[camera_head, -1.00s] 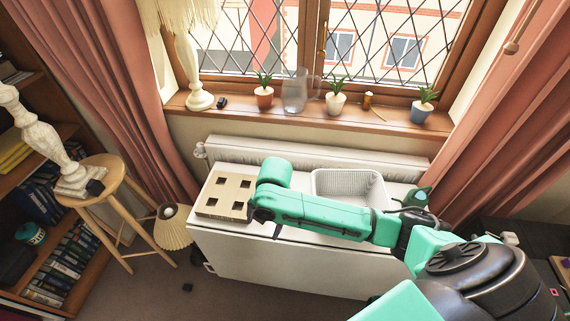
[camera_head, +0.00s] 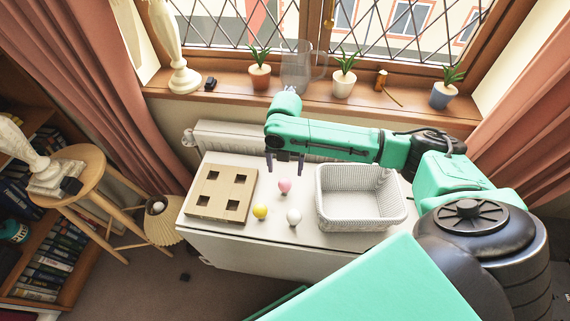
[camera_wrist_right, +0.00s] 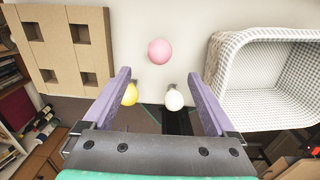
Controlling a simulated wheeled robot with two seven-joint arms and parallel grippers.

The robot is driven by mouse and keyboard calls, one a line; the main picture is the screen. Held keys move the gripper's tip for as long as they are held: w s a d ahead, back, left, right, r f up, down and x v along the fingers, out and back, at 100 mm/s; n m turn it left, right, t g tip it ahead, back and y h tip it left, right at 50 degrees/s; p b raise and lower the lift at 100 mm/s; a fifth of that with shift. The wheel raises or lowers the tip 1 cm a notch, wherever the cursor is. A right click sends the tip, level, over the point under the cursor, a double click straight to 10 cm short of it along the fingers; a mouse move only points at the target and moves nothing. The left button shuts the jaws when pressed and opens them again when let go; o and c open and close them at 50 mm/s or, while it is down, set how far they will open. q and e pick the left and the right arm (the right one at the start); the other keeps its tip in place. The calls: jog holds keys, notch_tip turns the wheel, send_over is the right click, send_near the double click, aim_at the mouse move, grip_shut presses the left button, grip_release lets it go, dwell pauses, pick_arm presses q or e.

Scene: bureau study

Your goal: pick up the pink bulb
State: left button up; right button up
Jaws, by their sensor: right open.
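The pink bulb (camera_head: 284,186) lies on the white table top, behind a yellow bulb (camera_head: 260,212) and a white bulb (camera_head: 294,217). My right gripper (camera_head: 285,168) hangs over the table just behind and above the pink bulb, pointing down, open and empty. In the right wrist view the pink bulb (camera_wrist_right: 160,51) is beyond the open fingertips, roughly centred between them. The yellow bulb (camera_wrist_right: 130,94) shows beside the left finger there, and the white bulb (camera_wrist_right: 174,99) between the fingers. My left gripper is not in view.
A wooden block with square holes (camera_head: 207,209) lies left of the bulbs. A white woven basket (camera_head: 360,221) stands right of them. The radiator (camera_head: 215,139) and the sill with potted plants are behind the table.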

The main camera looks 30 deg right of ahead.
aim_at(285, 180)
jog(key=f+b, duration=0.2)
jog(key=f, duration=0.1)
jog(key=shift+w+d+f, duration=0.2)
jog(key=shift+w+f, duration=0.1)
jog(key=shift+w, duration=0.1)
jog(key=shift+f+b, duration=0.8)
jog(key=shift+b, duration=0.35)
notch_tip(285, 180, down, 3)
jog(key=shift+s+f+b, duration=0.1)
jog(key=shift+b, duration=0.45)
jog(key=shift+f, duration=0.35)
pick_arm(q)
notch_tip(285, 180, down, 7)
jog(key=w, duration=0.2)
jog(key=shift+d+r, duration=0.2)
jog(key=shift+d, duration=0.2)
pick_arm(e)
jog(key=c, duration=1.2)
